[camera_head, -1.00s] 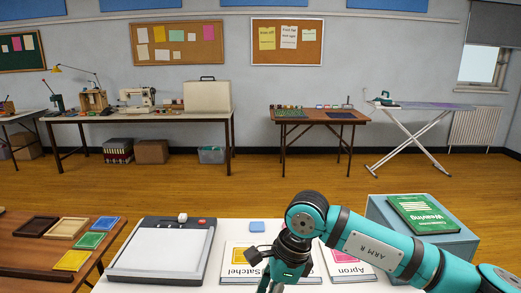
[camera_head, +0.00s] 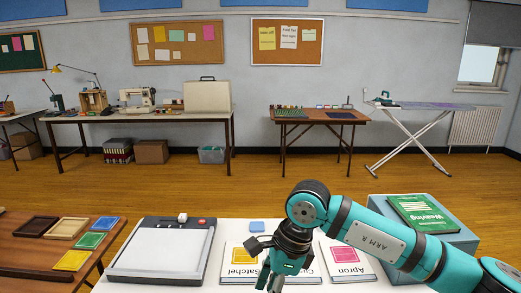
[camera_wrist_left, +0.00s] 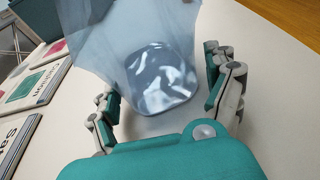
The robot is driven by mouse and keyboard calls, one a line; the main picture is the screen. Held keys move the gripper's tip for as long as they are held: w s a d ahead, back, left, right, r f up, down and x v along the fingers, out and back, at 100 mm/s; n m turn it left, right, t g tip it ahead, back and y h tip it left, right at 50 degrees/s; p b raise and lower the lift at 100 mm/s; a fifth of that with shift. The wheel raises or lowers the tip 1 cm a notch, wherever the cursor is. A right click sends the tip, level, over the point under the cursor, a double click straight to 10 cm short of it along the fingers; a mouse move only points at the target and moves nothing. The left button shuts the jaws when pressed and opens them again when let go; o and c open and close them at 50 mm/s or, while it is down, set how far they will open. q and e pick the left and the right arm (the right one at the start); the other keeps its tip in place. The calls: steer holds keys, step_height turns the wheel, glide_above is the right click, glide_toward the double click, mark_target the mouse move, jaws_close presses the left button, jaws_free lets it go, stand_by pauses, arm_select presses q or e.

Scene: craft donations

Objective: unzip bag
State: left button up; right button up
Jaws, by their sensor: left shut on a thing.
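A translucent blue-grey bag (camera_wrist_left: 150,50) with a shiny, crinkled pouch fills the upper middle of the left wrist view. My left gripper (camera_wrist_left: 163,76) has its two fingers on either side of the bag and is shut on it. The zip or its pull cannot be made out. The bag and my left gripper are not in the head view. My right gripper (camera_head: 278,284) is at the bottom of the head view, above the white table. Its fingertips are near the bottom edge, and what lies between them cannot be told.
A green Weaving book (camera_head: 421,213) lies on a grey-blue box (camera_head: 458,243) at right.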

steer(key=shift+r, duration=2.5)
arm_select(q)
steer(key=o, duration=0.6)
steer(key=shift+o, duration=0.2)
steer(key=shift+a, duration=0.1)
